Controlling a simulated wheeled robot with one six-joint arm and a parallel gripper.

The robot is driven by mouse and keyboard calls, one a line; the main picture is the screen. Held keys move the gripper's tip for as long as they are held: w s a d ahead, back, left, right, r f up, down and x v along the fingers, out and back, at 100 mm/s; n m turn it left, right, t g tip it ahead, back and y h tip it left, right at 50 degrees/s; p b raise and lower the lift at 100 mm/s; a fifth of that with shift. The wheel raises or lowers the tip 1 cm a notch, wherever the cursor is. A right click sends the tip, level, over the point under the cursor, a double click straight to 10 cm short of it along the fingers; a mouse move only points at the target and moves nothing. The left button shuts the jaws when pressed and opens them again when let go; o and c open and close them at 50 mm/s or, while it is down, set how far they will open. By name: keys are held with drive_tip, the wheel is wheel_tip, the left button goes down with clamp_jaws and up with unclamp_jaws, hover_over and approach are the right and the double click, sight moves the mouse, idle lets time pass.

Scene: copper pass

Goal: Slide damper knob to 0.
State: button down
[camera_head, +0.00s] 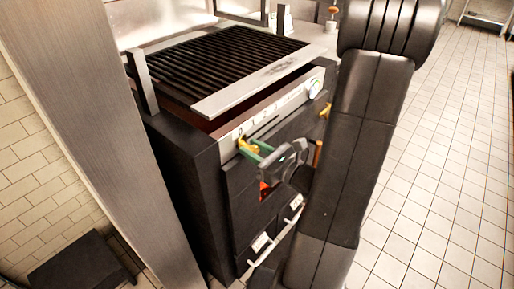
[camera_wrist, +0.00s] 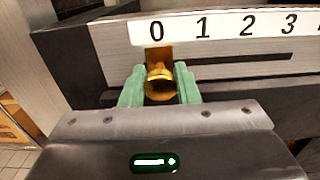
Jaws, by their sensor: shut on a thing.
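The brass damper knob (camera_wrist: 160,84) sits in its slot under the "0" mark of the white scale (camera_wrist: 225,28) in the wrist view. My gripper (camera_wrist: 159,87) has its green fingers on either side of the knob and is shut on it. In the head view the yellow-brass knob (camera_head: 246,148) shows at the left end of the scale on the grill's front panel, with my gripper (camera_head: 253,151) at it. The slot (camera_wrist: 245,58) runs empty to the right, under 1, 2 and 3.
The grill (camera_head: 215,65) with dark bars stands above the panel. Drawer or door handles (camera_head: 262,243) lie below. The tiled floor (camera_head: 440,180) at right is open.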

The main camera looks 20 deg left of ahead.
drive_tip(key=shift+s, duration=0.2)
drive_tip(key=c, duration=1.2)
unclamp_jaws()
drive_tip(key=shift+s, duration=0.1)
drive_tip(key=shift+o, duration=0.2)
drive_tip(key=shift+d, duration=0.3)
drive_tip(key=v, duration=1.3)
drive_tip(key=shift+x, duration=6.75)
